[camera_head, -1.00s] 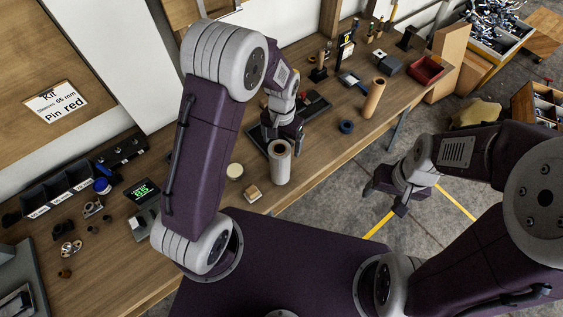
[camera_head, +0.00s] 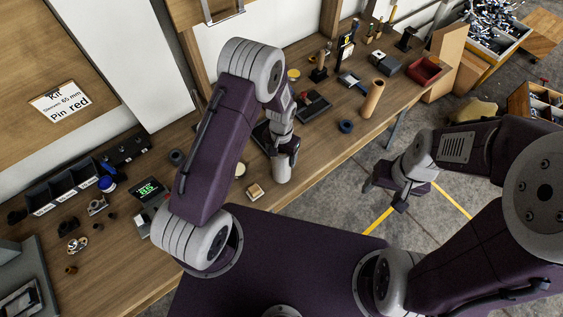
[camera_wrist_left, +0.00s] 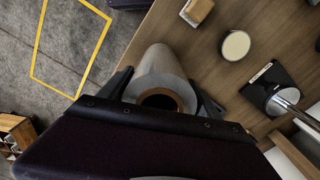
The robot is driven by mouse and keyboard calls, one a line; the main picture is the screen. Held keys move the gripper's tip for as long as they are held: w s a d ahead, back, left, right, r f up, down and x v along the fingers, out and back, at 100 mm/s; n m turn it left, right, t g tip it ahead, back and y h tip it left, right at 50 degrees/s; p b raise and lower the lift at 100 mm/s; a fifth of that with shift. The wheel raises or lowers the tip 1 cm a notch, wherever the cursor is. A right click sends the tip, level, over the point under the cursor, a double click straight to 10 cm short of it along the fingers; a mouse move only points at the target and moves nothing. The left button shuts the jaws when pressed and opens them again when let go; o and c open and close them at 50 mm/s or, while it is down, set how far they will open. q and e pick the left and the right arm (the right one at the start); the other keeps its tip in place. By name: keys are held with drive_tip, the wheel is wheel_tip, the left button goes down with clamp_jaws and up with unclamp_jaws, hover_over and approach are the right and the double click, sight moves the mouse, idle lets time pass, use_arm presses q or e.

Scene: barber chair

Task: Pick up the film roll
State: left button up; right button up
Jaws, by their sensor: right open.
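The film roll (camera_head: 281,173), a pale grey upright cylinder, stands near the front edge of the wooden bench. My left gripper (camera_head: 286,152) is at its top and hides the upper part in the head view. In the left wrist view the film roll (camera_wrist_left: 158,68) shows its brown hollow core and lies between the two fingers of my left gripper (camera_wrist_left: 162,88). The fingers are spread on either side of it; firm contact does not show. My right gripper (camera_head: 401,187) is open and empty over the floor, away from the bench.
A small wooden block (camera_head: 255,191) and a cream disc (camera_head: 240,170) lie left of the roll. A brown tube (camera_head: 373,98), a dark ring (camera_head: 346,126) and a red bin (camera_head: 425,71) stand farther right. Bench surface between the roll and ring is fairly clear.

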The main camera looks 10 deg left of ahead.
use_arm(q)
clamp_jaws()
drive_tip(key=shift+w, duration=0.1)
